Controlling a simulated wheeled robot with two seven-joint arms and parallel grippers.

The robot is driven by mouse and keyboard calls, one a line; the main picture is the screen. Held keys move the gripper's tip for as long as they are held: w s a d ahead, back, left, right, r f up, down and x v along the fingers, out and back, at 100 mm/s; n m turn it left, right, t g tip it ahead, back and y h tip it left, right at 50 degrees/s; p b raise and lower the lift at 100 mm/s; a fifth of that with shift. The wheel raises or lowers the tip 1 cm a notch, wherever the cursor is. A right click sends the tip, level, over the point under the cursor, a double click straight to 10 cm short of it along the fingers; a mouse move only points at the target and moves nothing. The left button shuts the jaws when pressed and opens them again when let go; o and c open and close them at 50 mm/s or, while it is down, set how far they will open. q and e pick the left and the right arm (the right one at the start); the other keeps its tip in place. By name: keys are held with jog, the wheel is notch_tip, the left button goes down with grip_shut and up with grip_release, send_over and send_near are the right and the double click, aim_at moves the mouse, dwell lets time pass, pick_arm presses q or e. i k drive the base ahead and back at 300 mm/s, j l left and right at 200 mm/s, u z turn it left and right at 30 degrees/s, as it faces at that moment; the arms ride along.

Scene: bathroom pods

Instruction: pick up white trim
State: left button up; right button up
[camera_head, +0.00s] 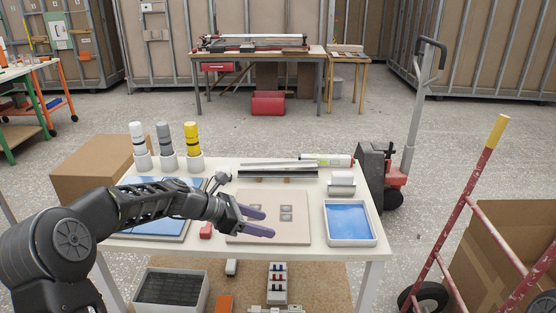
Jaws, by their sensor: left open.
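Long pale trim strips (277,174) lie at the back middle of the white table (368,255), the rear one whiter and thinner. I cannot tell for certain which is the white trim. My left gripper (267,223) reaches in from the left, with two purple fingers spread apart and nothing between them. It is over the beige board (290,236), in front of the strips and apart from them. My right gripper is not in view.
White, grey and yellow tubes (165,140) stand at the back left. A white tray with a blue inside (349,242) sits at the right, a white block (341,188) behind it. A red hand truck (457,208) and pallet jack (410,130) stand right of the table.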

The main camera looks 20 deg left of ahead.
aim_at(305, 163)
jog(key=i+j, duration=0.2)
jog(key=i, duration=0.2)
jog(key=i+j, duration=0.25)
jog(key=i, duration=0.15)
jog(key=i+j, duration=0.2)
jog(key=i, duration=0.15)
